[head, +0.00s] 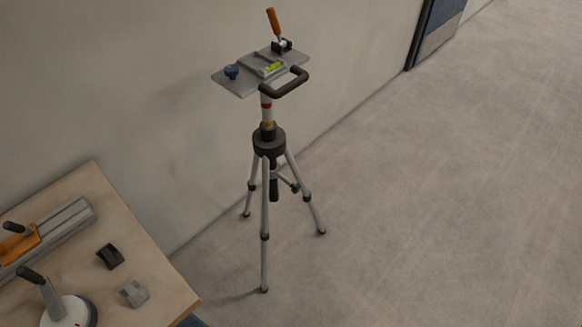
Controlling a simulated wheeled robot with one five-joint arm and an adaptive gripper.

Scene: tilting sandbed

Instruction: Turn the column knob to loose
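A tripod (264,190) stands on the floor near the wall. Its column (266,108) is pale with a red band and enters a dark collar (269,141). A small yellow mark shows just above the collar. I cannot make out for certain which part is the column knob, nor its setting. A grey tilted plate (240,86) tops the column and carries a blue knob (231,72), a green-yellow level (273,67), an orange-handled lever (273,22) and a dark loop handle (291,82). My gripper is not in view.
A wooden table (150,262) fills the lower left. It holds a metal rail (62,223) with an orange slider (24,238), a white round base (70,312) with a black-gripped lever, a black block (110,257) and a grey block (134,293). Floor right of the tripod is clear.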

